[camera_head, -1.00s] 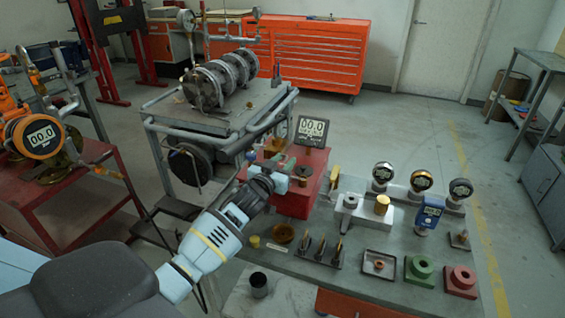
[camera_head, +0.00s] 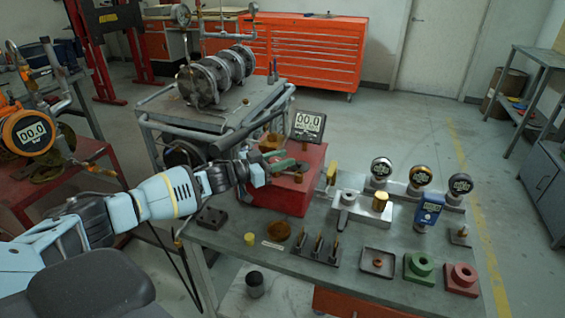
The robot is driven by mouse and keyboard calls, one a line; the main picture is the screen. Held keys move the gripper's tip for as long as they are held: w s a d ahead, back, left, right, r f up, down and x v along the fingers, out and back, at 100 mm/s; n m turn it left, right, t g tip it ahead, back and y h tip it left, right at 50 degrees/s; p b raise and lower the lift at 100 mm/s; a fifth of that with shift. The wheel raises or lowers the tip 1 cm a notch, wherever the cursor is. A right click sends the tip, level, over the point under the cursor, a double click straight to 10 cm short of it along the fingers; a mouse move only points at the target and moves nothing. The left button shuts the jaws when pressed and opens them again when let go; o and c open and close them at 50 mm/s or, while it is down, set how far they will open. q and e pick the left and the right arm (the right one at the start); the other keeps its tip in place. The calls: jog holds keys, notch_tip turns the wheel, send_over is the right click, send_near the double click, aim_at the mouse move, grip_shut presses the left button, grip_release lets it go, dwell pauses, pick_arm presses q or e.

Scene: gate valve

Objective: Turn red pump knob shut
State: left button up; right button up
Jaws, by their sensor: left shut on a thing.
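The red pump (camera_head: 312,180) is a red box on the near workbench, with a tilted display (camera_head: 309,124) reading 00.0 above it. A green bar-like handle (camera_head: 284,165) lies over its top left part, and a small knob (camera_head: 298,178) shows on its front right. My left gripper (camera_head: 262,171) reaches in from the left to the pump's upper left side, beside the green handle. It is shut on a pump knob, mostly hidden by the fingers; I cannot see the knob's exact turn. My right gripper is out of view.
The grey workbench (camera_head: 340,261) holds several gauges, a blue meter (camera_head: 428,211), a green block (camera_head: 419,268) and a red block (camera_head: 461,279) to the right. A flanged pipe rig (camera_head: 215,78) stands behind. A red stand (camera_head: 40,190) is at left.

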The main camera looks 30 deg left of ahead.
pick_arm(q)
jog(key=shift+f+m+g+h+b, duration=0.1)
jog(key=shift+m+g+h+b, duration=0.3)
jog(key=shift+h, duration=0.3)
jog(key=shift+d+m+g+h, duration=0.1)
jog(key=shift+m+g+h, duration=0.2)
jog(key=shift+m+h, duration=0.2)
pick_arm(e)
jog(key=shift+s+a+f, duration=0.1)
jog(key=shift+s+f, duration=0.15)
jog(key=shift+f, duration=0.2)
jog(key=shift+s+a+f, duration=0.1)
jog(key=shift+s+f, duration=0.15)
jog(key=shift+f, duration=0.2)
pick_arm(q)
jog(key=o, duration=1)
jog(key=shift+c, duration=0.2)
jog(key=shift+s, duration=0.1)
jog(key=v, duration=0.6)
jog(key=shift+s+a+b, duration=0.15)
jog(key=shift+a+b, duration=0.05)
jog(key=shift+b, duration=0.2)
jog(key=shift+s+a, duration=0.4)
jog(key=shift+s, duration=0.1)
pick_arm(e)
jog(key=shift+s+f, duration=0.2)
